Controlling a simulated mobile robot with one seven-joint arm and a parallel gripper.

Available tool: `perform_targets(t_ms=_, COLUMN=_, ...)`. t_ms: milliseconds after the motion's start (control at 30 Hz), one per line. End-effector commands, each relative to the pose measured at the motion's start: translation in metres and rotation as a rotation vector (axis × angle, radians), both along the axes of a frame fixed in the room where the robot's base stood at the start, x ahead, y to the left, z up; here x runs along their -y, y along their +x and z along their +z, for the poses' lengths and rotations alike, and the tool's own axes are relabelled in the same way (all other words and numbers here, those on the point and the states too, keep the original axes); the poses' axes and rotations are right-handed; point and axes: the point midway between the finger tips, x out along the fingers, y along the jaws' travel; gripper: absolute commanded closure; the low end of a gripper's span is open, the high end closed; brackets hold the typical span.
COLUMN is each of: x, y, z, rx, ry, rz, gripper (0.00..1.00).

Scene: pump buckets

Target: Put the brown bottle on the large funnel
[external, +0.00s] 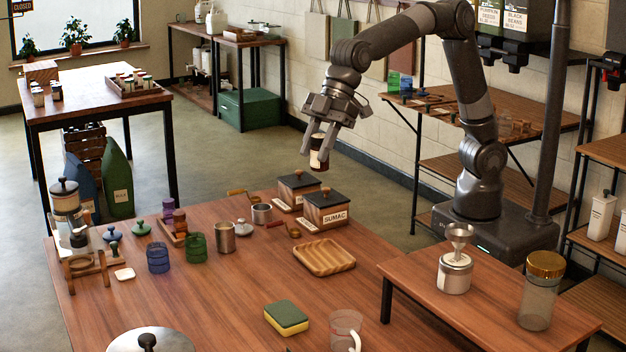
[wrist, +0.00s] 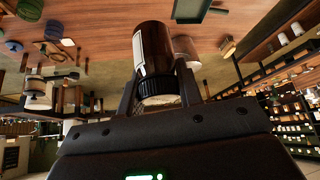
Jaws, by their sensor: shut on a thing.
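My gripper (external: 320,138) is shut on the brown bottle (external: 319,158) and holds it in the air above the far edge of the large wooden table. In the wrist view the brown bottle (wrist: 154,45) shows a white label on its side, and a ribbed end lies between the fingers of my gripper (wrist: 160,92).
Below the bottle stand two dark boxes, one the sumac box (external: 326,209). A wooden tray (external: 324,255), a sponge (external: 286,318) and a clear jug (external: 346,330) are on the large table (external: 215,290). A gold-lidded jar (external: 540,290) stands right of the funnel.

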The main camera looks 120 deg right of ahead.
Motion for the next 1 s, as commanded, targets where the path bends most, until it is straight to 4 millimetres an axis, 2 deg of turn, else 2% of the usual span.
perform_targets(t_ms=33, x=-0.027, y=-0.013, z=0.01, rx=0.004, ry=0.0, rz=0.047, gripper=0.92)
perform_targets(t_ms=100, x=-0.059, y=-0.031, z=0.021, rx=0.005, ry=0.0, rz=0.108, gripper=0.92)
perform_targets(t_ms=200, x=-0.1, y=-0.059, z=0.034, rx=0.005, ry=0.001, rz=0.191, gripper=0.92)
perform_targets(t_ms=300, x=-0.133, y=-0.085, z=0.045, rx=0.004, ry=0.0, rz=0.262, gripper=0.92)
perform_targets(t_ms=400, x=-0.157, y=-0.106, z=0.053, rx=0.005, ry=0.002, rz=0.316, gripper=0.92)
perform_targets(t_ms=500, x=-0.171, y=-0.12, z=0.058, rx=0.004, ry=0.001, rz=0.351, gripper=0.92)
perform_targets(t_ms=633, x=-0.184, y=-0.129, z=0.057, rx=0.003, ry=0.002, rz=0.373, gripper=0.92)
perform_targets(t_ms=767, x=-0.207, y=-0.133, z=0.044, rx=0.0, ry=0.003, rz=0.379, gripper=0.92)
perform_targets(t_ms=1000, x=-0.262, y=-0.138, z=0.01, rx=-0.001, ry=0.003, rz=0.379, gripper=0.92)
